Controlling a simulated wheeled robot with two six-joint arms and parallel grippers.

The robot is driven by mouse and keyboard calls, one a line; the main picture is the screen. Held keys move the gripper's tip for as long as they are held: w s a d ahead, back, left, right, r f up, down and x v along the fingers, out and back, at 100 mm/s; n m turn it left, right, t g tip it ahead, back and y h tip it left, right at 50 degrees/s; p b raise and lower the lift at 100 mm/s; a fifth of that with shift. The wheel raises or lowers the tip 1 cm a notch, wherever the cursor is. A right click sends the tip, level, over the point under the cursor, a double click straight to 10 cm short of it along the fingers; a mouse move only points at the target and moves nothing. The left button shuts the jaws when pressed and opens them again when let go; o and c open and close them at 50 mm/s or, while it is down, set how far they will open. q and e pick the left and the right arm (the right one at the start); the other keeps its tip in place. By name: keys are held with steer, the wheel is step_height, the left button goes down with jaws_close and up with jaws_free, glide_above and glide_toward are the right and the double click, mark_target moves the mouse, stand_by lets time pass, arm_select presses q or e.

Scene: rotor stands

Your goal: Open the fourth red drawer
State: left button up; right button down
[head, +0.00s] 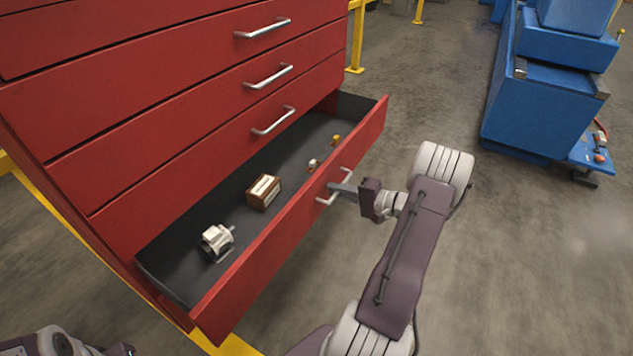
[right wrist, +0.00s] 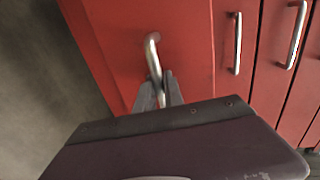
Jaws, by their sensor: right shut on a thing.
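A red drawer (head: 262,258) low in the red cabinet is pulled well out, its dark inside showing. The closed drawers above it have silver bar handles. My right gripper (head: 337,187) is shut on the open drawer's silver handle (head: 346,173). In the right wrist view the two fingers (right wrist: 159,90) close around the handle (right wrist: 151,48), whose curved end sticks out past them. Only a bit of my left arm shows at the bottom left of the head view; its gripper is out of sight.
In the drawer lie a whitish metal motor-like part (head: 216,240), a brown box (head: 264,191) and small parts (head: 313,165). A blue machine (head: 540,105) stands at the right. A yellow rail (head: 356,40) stands behind the cabinet. Open floor lies right of the drawer.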

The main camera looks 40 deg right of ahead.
steer(key=shift+f+v, duration=0.2)
steer(key=shift+v, duration=0.75)
steer(key=shift+f+v, duration=0.2)
steer(key=shift+v, duration=0.8)
steer(key=shift+f+v, duration=0.2)
steer(key=shift+v, duration=0.75)
steer(key=shift+s, duration=0.1)
steer(key=c, duration=1.7)
jaws_free()
steer(key=shift+c, duration=0.2)
steer(key=shift+d, duration=0.1)
steer(key=p+v, duration=0.4)
steer(key=v, duration=0.5)
steer(key=shift+p, duration=0.3)
steer(key=shift+f, duration=0.1)
